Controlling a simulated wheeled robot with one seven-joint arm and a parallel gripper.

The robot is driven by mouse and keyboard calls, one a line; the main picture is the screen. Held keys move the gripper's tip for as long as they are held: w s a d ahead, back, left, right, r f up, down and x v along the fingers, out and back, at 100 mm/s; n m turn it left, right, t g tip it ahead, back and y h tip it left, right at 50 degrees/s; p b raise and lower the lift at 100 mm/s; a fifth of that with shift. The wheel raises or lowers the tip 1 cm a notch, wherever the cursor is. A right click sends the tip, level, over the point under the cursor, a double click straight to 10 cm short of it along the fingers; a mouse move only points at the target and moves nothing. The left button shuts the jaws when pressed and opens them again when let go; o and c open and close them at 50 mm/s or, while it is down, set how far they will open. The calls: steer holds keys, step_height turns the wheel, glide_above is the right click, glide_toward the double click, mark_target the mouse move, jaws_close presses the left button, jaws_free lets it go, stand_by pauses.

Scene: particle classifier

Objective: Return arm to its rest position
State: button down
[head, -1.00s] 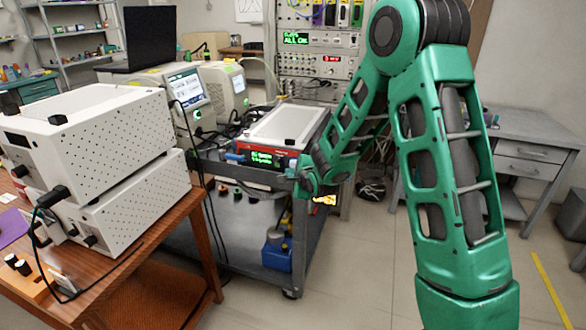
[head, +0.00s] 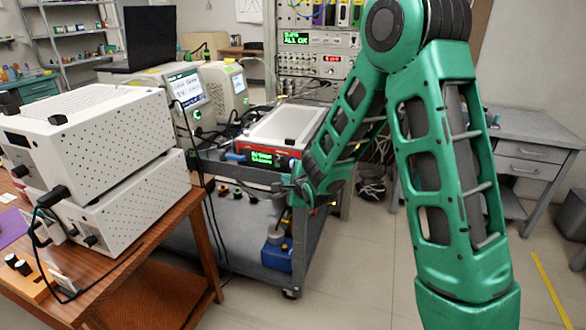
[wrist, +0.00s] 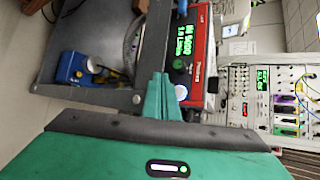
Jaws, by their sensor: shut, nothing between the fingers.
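My green arm (head: 445,170) fills the right half of the head view, its forearm slanting down to the left from the joint at the top. My gripper shows in the wrist view (wrist: 163,98) as two green fingers pressed together, with nothing between them. In the head view the wrist end is near the front edge of the grey cart, and the fingers are mostly hidden by the arm. In the wrist view the fingers point toward the cart and the red-fronted instrument.
A red-fronted instrument (head: 265,157) sits on the grey cart (head: 313,210). A blue device (head: 277,252) stands on the cart's lower shelf. Two stacked white perforated boxes (head: 115,180) stand on the wooden table (head: 190,225) at left. Open floor (head: 360,270) lies front right of the cart.

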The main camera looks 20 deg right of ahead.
steer(key=s+d+r+n+g+h, duration=0.2)
steer(key=s+d+r+n+g, duration=0.15)
steer(key=s+d, duration=0.55)
steer(key=s+d+r+n+g+h, duration=0.2)
steer(key=s+d+n+g, duration=0.15)
steer(key=s+d, duration=0.6)
steer(key=s+r+n+g+y, duration=0.3)
steer(key=s+n+g, duration=0.3)
steer(key=s, duration=2.3)
steer(key=shift+a+n, duration=0.3)
steer(key=shift+n, duration=0.5)
steer(key=shift+s+r, duration=0.1)
